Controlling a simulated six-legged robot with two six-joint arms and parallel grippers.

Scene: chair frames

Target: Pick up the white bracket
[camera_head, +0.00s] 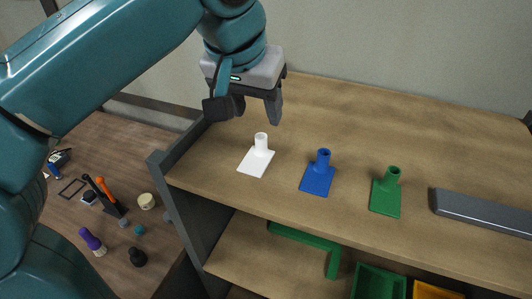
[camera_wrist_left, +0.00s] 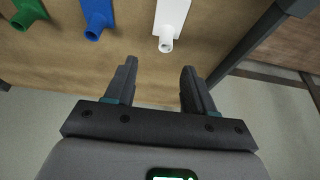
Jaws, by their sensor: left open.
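The white bracket (camera_head: 257,160) is a flat plate with a short upright tube. It lies on the wooden top shelf near its left front edge. It also shows at the top of the left wrist view (camera_wrist_left: 170,22), with the tube end facing the camera. My left gripper (camera_head: 248,112) hangs above and behind the white bracket. In the left wrist view its two fingers (camera_wrist_left: 158,75) are spread, with nothing between them, and they point toward the bracket without touching it. My right gripper is not in view.
A blue bracket (camera_head: 318,178) and a green bracket (camera_head: 386,194) lie to the right on the same wooden shelf (camera_head: 400,130). A grey bar (camera_head: 485,212) lies farther right. Green parts (camera_head: 305,245) sit on the shelf below. Tools and small items lie on the floor at left.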

